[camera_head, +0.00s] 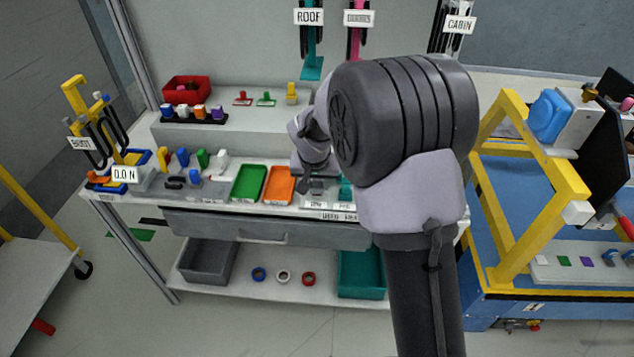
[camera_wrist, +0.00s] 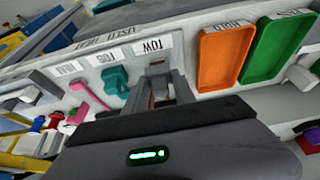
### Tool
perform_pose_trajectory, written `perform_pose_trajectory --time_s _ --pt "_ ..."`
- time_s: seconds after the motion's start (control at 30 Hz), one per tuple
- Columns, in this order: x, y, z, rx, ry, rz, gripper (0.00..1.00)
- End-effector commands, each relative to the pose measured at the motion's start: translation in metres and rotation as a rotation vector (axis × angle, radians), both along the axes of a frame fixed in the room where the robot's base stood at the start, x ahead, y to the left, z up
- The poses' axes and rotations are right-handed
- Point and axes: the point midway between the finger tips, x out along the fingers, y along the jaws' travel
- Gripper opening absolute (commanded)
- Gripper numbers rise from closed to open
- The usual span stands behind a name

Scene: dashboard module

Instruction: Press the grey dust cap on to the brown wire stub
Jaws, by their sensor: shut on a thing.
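My gripper (camera_head: 306,186) is low over the shelf bench, just right of the orange tray. In the wrist view my gripper (camera_wrist: 160,80) has its fingers close together on a small grey piece, which looks like the grey dust cap (camera_wrist: 157,68). The fingers hide most of it, and a brownish patch shows between them. I cannot tell whether the cap is clear of the bench top. I cannot make out the brown wire stub for certain in either view.
An orange tray (camera_head: 279,186) and a green tray (camera_head: 248,183) lie beside my gripper. A teal part (camera_wrist: 115,80) and a pink part (camera_wrist: 90,97) stand on its other side. A blue table with a yellow frame (camera_head: 500,200) and small coloured parts stands at the right.

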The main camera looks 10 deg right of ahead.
Motion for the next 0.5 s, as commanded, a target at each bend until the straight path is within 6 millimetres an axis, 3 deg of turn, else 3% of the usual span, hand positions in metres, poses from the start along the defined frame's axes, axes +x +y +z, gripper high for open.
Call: perform_pose_trajectory --time_s 0.5 --pt "0.0003 0.0 -0.0076 0.0 -0.001 0.0 0.0"
